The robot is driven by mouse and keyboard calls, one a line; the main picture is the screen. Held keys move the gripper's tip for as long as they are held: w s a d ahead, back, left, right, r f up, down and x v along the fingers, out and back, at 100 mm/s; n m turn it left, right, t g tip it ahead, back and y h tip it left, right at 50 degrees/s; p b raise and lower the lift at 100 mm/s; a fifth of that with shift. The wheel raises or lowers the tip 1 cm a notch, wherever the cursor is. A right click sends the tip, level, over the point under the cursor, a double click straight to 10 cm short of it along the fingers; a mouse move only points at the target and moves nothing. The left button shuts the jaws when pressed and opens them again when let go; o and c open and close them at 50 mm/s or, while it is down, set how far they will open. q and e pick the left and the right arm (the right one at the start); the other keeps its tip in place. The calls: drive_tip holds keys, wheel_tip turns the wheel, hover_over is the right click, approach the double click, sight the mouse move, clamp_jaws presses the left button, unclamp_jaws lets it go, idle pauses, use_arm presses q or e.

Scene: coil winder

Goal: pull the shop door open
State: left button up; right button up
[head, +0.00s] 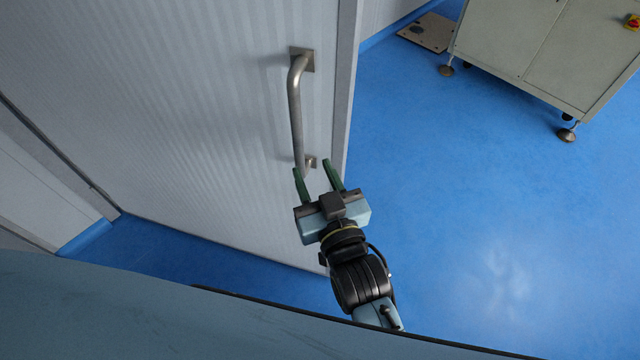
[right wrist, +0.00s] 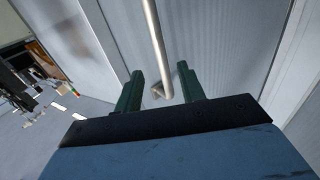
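The shop door (head: 200,120) is a pale ribbed panel; its right edge stands beside open blue floor, so it appears ajar. A metal bar handle (head: 296,105) runs upright near that edge; it also shows in the right wrist view (right wrist: 157,40). My right gripper (head: 318,172) is open, its two green fingers pointing at the lower end of the handle. In the right wrist view the handle's lower end lies between and beyond the fingertips (right wrist: 159,80). I cannot tell whether either finger touches it. My left gripper is not in view.
A beige machine cabinet (head: 540,45) on feet stands at the upper right, with a flat board (head: 428,32) on the floor beside it. The blue floor (head: 480,210) right of the door is clear. A wall panel (head: 40,190) stands at the left.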

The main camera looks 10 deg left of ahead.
drive_tip(key=shift+v, duration=1.25)
